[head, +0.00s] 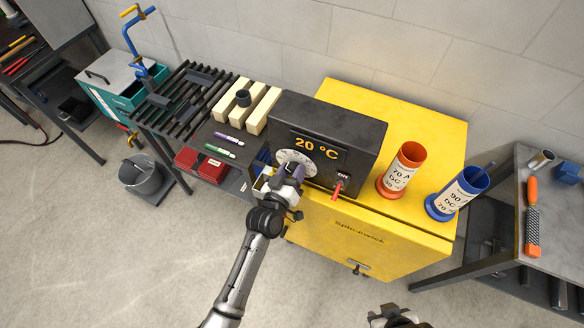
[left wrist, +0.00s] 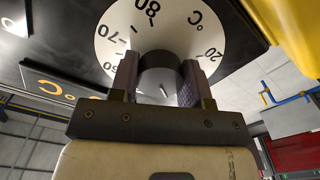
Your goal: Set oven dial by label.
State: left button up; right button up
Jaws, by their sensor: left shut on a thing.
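The oven is a dark box (head: 345,122) on a yellow cabinet, with an orange display (head: 317,146) reading 20 °C. Its white numbered dial (head: 296,157) is on the front at left; in the left wrist view the dial plate (left wrist: 150,40) shows 80, 70, 60, 20 and °C. My left gripper (head: 292,171) is at the dial, its fingers shut on the dark round knob (left wrist: 160,75). My right gripper (head: 395,318) is at the bottom edge, partly cut off.
A red-handled switch (head: 337,190) is on the oven front, right of the dial. Left is a slatted rack table (head: 185,95) with pale blocks (head: 262,110) and markers. A grey bench (head: 558,240) at right holds a rasp (head: 532,215).

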pick_arm(q)
jog(key=n+p, duration=0.1)
jog(key=n, duration=0.3)
jog(key=shift+n, duration=1.3)
jog(key=o, duration=0.9)
jog(key=shift+o, duration=0.2)
jog(key=shift+s, duration=0.2)
jog(key=v, duration=1.3)
jog(key=shift+s+a+p, duration=0.15)
jog(key=shift+a+p, duration=0.05)
jog(key=shift+p, duration=0.2)
